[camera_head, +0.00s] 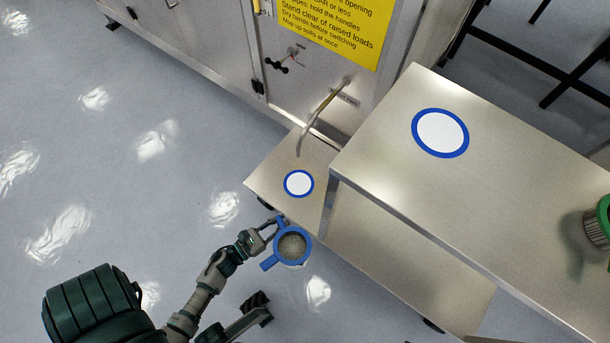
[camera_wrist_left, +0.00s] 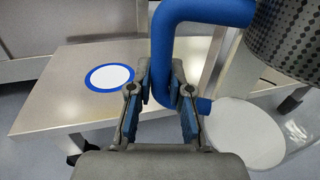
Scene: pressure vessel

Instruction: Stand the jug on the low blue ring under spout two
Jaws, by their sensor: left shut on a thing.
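The jug (camera_head: 291,247) has a blue rim and handle and a grey speckled inside. My left gripper (camera_head: 275,228) is shut on its blue handle and holds it in front of the low steel shelf. In the left wrist view the gripper (camera_wrist_left: 160,95) closes around the blue handle (camera_wrist_left: 160,50), with the jug's clear body (camera_wrist_left: 245,125) at the right. The low blue ring (camera_head: 299,184) with a white centre lies on the low shelf, behind the jug and apart from it; it also shows in the left wrist view (camera_wrist_left: 110,78). A thin curved spout (camera_head: 318,117) hangs over that shelf. My right gripper is not in view.
A higher steel table (camera_head: 390,160) stands right of the low shelf (camera_head: 265,180) and carries another blue ring (camera_head: 440,133). A green-rimmed container (camera_head: 597,226) sits at its right edge. A steel cabinet with a yellow sign (camera_head: 330,28) stands behind. The floor at left is clear.

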